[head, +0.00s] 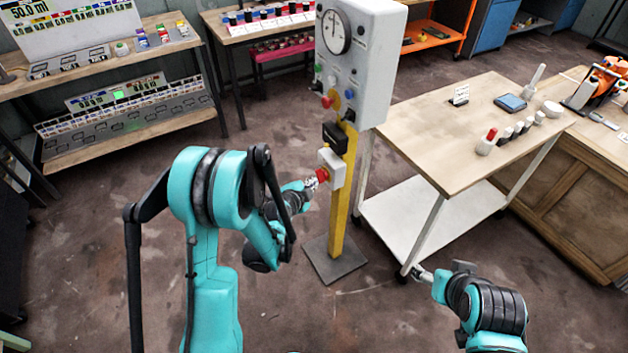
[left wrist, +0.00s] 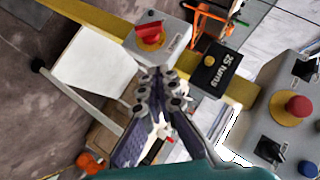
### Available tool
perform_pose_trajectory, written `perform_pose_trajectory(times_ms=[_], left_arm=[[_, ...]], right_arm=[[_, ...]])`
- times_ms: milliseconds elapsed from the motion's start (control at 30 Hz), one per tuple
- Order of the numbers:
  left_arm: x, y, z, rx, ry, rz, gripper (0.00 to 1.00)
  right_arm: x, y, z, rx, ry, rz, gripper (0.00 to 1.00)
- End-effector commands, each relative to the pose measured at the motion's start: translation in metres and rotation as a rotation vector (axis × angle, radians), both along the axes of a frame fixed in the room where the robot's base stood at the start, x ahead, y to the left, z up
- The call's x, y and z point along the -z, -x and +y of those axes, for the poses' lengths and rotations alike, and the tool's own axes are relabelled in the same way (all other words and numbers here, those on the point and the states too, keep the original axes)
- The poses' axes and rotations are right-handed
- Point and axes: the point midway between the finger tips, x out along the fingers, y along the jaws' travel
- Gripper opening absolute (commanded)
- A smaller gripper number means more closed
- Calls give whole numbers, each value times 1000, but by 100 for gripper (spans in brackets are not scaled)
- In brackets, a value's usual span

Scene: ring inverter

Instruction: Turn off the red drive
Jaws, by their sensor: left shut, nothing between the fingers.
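A yellow post carries a small light-grey switch box (head: 334,166) with a red knob (head: 322,175) on its left face. In the left wrist view the red knob (left wrist: 150,32) is a raised handle on a yellow disc on the grey box. My left gripper (head: 311,184) is shut and empty, its tips close to the red knob. In the left wrist view its fingertips (left wrist: 158,82) are just below the switch box; I cannot tell whether they touch it. My right gripper (head: 418,274) is low at the right, beside the white cart; its jaws are too small to judge.
Above sits a black box (head: 334,137) reading "25 turns" in the wrist view. A large grey control box (head: 372,65) with a dial and buttons tops the post; its red mushroom button (left wrist: 298,106) shows close. A wood-topped cart (head: 470,130) stands right; floor at left is open.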

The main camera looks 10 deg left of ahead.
Motion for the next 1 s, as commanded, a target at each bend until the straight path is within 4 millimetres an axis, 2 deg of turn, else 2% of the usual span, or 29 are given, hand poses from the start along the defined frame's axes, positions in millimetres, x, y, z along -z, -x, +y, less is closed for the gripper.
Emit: perform_pose_trajectory(times_ms=[467, 533, 700, 1000], left_arm=[[48, -83, -16, 1, 1, 0, 0], [56, -88, -6, -2, 0, 0, 0], [67, -98, 3, -1, 0, 1, 0], [69, -102, 6, 0, 0, 1, 0]], right_arm=[[33, 0, 0, 0, 0, 0, 67], [39, 0, 0, 0, 0, 0, 67], [46, 0, 0, 0, 0, 0, 67], [47, 0, 0, 0, 0, 0, 67]])
